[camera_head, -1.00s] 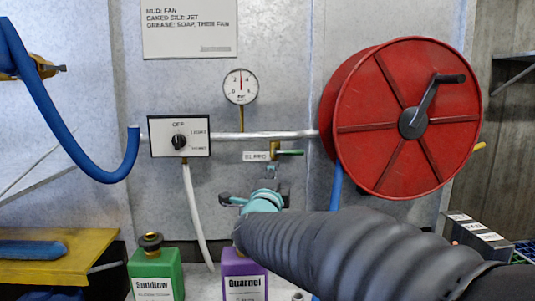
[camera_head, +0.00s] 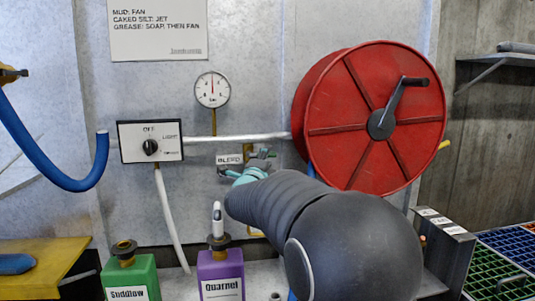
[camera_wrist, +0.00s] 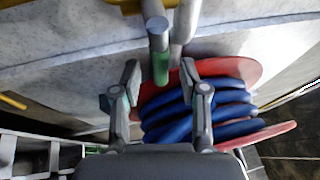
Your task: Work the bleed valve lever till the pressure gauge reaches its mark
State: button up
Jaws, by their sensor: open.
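The round white pressure gauge (camera_head: 212,89) hangs on the wall in the head view. Its needle points about straight up; the exact mark is too small to read. Below it, a white BLEED label (camera_head: 229,159) sits under the pale pipe. My gripper (camera_head: 246,165), teal and dark grey, is beside the label and hides most of the bleed valve. In the wrist view, the green part of the bleed lever (camera_wrist: 160,66) lies between my open fingers (camera_wrist: 161,80), apparently with gaps on both sides. Contact cannot be told.
A red hose reel (camera_head: 345,125) stands close right of my gripper; its blue hose (camera_wrist: 200,110) shows in the wrist view. A selector switch box (camera_head: 150,146) is to the left. Green (camera_head: 130,277) and purple (camera_head: 220,278) bottles stand below.

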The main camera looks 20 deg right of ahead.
jog(key=shift+x, duration=1.15)
grip_shut()
